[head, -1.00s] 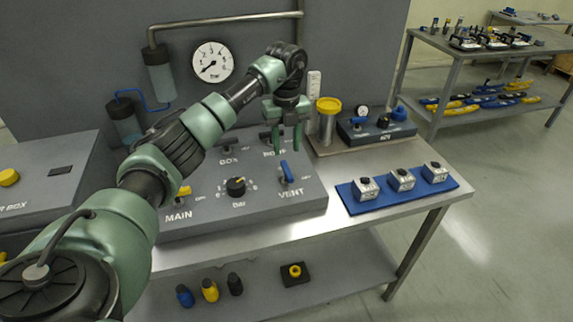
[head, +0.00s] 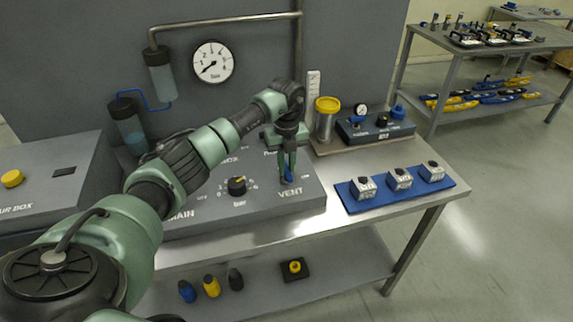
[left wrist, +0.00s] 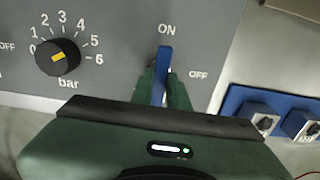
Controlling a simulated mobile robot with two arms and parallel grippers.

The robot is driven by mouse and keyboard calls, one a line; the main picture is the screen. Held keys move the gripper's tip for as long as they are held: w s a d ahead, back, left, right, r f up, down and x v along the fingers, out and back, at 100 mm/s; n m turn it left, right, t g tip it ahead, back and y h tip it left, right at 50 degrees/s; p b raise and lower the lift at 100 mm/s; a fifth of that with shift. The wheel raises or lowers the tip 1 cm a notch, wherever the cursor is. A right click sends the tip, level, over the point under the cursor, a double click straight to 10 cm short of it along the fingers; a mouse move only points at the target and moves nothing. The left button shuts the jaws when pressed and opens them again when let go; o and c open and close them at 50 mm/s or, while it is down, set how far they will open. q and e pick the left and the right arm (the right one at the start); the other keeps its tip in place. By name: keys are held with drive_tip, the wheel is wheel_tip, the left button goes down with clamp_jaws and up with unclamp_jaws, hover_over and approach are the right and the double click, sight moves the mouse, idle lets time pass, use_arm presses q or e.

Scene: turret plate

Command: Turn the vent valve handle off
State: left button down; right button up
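The vent valve handle (left wrist: 164,62) is a blue lever on the grey sloped panel, above the VENT label in the head view. In the left wrist view it points up at ON, with OFF to its right. My left gripper (head: 287,174) is down at the handle, fingers pointing at the panel. In the left wrist view its green fingers (left wrist: 163,92) lie on both sides of the lever, with no clear gap, so it looks shut on it. The fingers hide the lever's lower part and most of it in the head view. My right gripper is not in view.
A black bar knob (head: 237,186) sits left of the handle. A blue mat (head: 356,205) with three small white blocks lies to the right. Behind are a yellow-lidded canister (head: 326,122) and a small dark box with a gauge (head: 376,130). My arm covers the panel's left part.

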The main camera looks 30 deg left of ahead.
use_arm(q)
drive_tip(key=shift+m, duration=0.3)
drive_tip(key=m+b, duration=0.2)
drive_tip(key=m, duration=0.1)
drive_tip(key=shift+f, duration=0.1)
drive_tip(key=m+b, duration=0.2)
drive_tip(key=m, duration=0.3)
drive_tip(key=m+b, duration=0.2)
drive_tip(key=m, duration=0.3)
drive_tip(key=shift+m+b, duration=0.45)
drive_tip(key=shift+m, duration=1.65)
drive_tip(key=shift+r, duration=0.2)
drive_tip(key=c, duration=1.4)
unclamp_jaws()
drive_tip(key=shift+o, duration=0.2)
